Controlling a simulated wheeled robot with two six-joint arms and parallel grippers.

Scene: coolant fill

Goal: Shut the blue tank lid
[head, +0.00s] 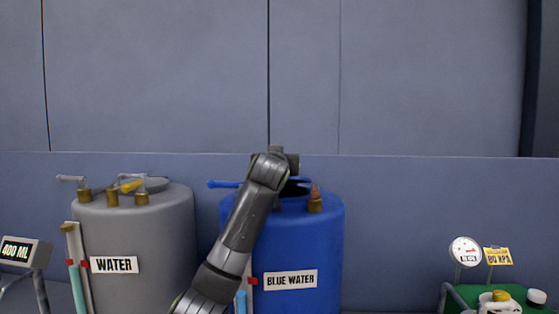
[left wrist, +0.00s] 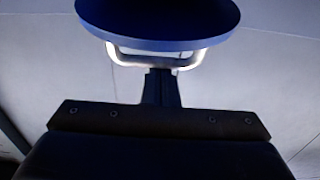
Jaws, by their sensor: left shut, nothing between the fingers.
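The blue tank (head: 318,235), labelled "BLUE WATER", stands right of the middle in the head view. In the head view my arm hides the fingertips and most of the lid. My right gripper is not in view.
A grey tank (head: 150,225) labelled "WATER" stands left of the blue one. Brass fittings and a blue valve lever (head: 222,184) stick up near the lid. A "400 ML" display (head: 16,250) is far left. A gauge (head: 465,251) and green unit (head: 455,300) are right.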

